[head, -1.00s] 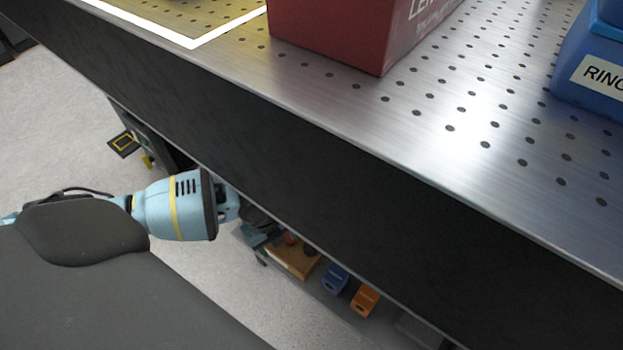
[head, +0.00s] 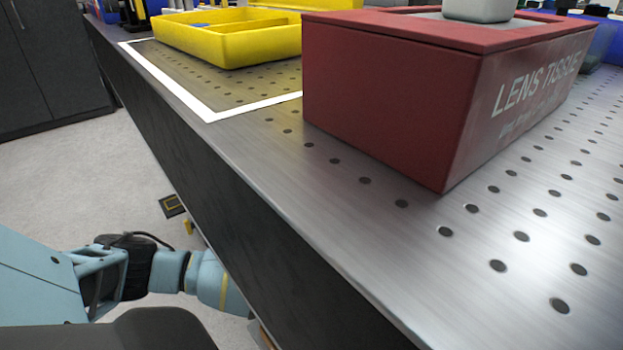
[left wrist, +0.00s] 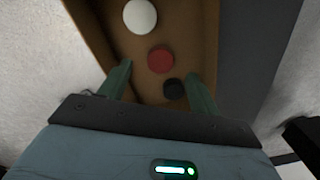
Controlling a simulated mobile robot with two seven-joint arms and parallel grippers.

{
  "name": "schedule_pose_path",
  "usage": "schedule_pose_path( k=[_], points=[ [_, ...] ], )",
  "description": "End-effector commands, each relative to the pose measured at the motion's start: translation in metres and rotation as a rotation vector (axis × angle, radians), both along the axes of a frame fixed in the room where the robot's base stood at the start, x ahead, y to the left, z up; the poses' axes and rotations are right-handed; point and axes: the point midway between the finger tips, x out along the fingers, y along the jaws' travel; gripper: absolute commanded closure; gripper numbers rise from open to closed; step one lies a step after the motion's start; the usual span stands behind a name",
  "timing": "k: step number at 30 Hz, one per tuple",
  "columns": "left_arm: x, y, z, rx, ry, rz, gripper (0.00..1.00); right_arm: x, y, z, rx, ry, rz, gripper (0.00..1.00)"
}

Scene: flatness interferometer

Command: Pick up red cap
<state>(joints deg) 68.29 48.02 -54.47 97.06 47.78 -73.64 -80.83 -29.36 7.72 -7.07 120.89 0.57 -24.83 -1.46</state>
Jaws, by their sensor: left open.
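The red cap (left wrist: 161,60) is a small round disc in the left wrist view. It lies in a brown open box (left wrist: 200,18), between a white round piece (left wrist: 140,16) and a black round piece (left wrist: 174,89). My left gripper (left wrist: 158,75) is open, with one finger on either side of the picture's middle. The red cap shows between and just beyond the fingertips, not held. In the head view my left arm reaches down beside the table, and its gripper is hidden there. My right gripper is in neither current view.
A perforated metal table (head: 330,240) fills much of the head view, its dark side next to my left arm. On it stand a red lens tissue box (head: 385,115) and a yellow tray (head: 230,45). A dark grey surface (left wrist: 255,50) borders the brown box.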

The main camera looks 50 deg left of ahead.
Motion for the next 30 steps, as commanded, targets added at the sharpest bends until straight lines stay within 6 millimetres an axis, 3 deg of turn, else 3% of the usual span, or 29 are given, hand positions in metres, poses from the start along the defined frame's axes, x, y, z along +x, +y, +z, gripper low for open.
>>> schedule_pose_path(
  k=[12, 20, 30],
  points=[
    [-0.002, -0.008, -0.049, 0.000, 0.002, 0.000, 0.37, 0.006, 0.000, -0.030, 0.002, 0.004, -0.001, 0.64],
    [-0.001, -0.008, -0.050, 0.000, -0.001, 0.000, 0.37, 0.007, 0.000, -0.029, 0.002, 0.001, 0.000, 0.64],
    [-0.001, -0.008, -0.050, 0.000, -0.001, 0.000, 0.80, -0.001, 0.000, -0.028, 0.002, 0.018, -0.001, 0.64]
  ],
)
